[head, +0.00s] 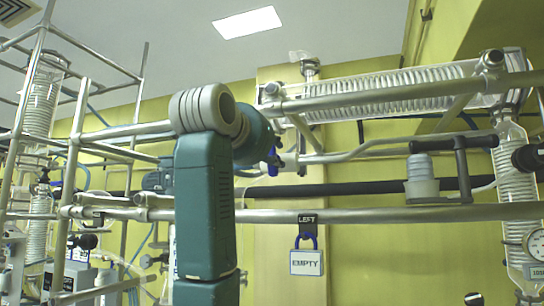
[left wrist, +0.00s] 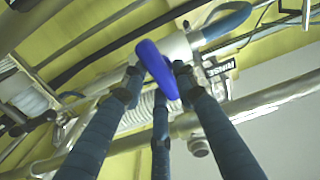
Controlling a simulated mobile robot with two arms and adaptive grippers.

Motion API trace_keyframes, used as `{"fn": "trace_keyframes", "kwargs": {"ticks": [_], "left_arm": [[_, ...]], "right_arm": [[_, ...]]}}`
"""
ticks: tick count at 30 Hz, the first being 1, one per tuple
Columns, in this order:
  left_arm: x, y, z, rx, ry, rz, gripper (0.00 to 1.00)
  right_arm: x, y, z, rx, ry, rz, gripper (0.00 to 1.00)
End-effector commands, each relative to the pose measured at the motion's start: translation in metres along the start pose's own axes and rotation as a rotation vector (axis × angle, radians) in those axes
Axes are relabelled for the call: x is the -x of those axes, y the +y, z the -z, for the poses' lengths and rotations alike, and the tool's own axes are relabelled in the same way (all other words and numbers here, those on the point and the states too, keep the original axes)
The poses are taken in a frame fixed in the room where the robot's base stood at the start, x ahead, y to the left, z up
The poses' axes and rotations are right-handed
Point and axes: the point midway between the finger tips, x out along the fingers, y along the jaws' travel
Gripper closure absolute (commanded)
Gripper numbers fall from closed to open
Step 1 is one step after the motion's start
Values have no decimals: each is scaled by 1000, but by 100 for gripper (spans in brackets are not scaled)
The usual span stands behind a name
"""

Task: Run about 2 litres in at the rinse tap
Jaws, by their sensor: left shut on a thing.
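The rinse tap's blue lever handle (left wrist: 158,70) is in the middle of the left wrist view, between the fingers of my left gripper (left wrist: 156,82). The gripper is shut on this handle. A dark tag reading RINSE (left wrist: 220,68) is just right of it. In the head view my left arm rises in the centre and hides most of the tap. A small blue part (head: 273,162) shows beside the wrist, probably the handle. Whether liquid runs cannot be told. My right gripper is not in view.
Metal frame rails (head: 400,213) cross the head view. A glass coil condenser (head: 390,83) lies along the top right. A gauge (head: 536,241) is at the right edge. Glass coils and scaffolding stand at left.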

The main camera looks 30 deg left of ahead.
Motion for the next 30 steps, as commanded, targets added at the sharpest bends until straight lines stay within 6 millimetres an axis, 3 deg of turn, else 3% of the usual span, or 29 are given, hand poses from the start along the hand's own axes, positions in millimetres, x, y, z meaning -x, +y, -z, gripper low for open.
{"fn": "trace_keyframes", "kwargs": {"ticks": [16, 30], "left_arm": [[1, -2, 2, 351, 1, -4, 98], [0, -4, 3, 437, 2, -2, 98]], "right_arm": [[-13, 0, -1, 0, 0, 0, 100], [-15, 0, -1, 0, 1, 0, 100]]}}
